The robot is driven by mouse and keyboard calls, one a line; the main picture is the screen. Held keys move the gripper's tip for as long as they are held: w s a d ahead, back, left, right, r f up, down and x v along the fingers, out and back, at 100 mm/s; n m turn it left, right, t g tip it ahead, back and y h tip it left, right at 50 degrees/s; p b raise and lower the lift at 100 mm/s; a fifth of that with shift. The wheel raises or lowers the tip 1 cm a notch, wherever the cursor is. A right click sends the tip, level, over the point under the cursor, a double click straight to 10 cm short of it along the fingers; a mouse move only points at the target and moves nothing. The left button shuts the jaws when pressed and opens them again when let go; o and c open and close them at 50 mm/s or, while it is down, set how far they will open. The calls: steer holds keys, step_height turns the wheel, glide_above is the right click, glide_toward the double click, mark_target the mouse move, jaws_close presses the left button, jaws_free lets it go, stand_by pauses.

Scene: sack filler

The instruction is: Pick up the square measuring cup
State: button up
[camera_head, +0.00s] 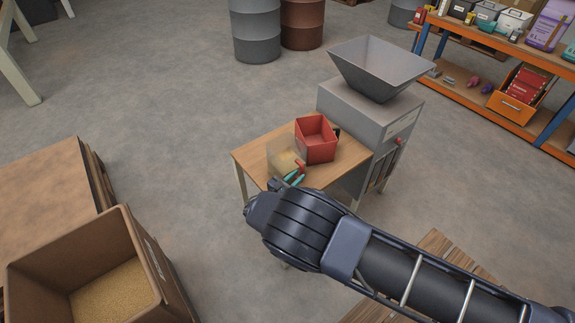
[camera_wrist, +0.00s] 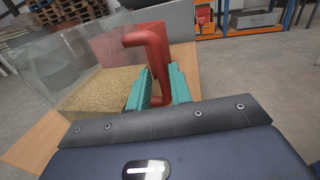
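The square measuring cup (camera_wrist: 95,75) is clear and see-through, with a red handle (camera_wrist: 148,42) and tan grain in its lower part. In the head view the cup (camera_head: 283,161) stands upright on a small wooden table. My gripper (camera_wrist: 162,80) has teal fingers, one on each side of the upright bar of the red handle. In the head view my gripper (camera_head: 294,178) is at the near side of the cup, and the forearm hides part of the table.
A red bin (camera_head: 316,139) stands on the wooden table (camera_head: 252,157) just behind the cup. A grey machine with a hopper (camera_head: 378,66) adjoins the table on the right. A brown bin of grain (camera_head: 72,257) is at lower left. Orange shelves (camera_head: 497,107) stand at upper right.

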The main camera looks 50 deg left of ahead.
mark_target(301, 173)
steer(key=w, duration=0.3)
steer(key=shift+w+a, duration=0.1)
steer(key=shift+a, duration=0.15)
jaws_close()
steer(key=shift+r, duration=0.15)
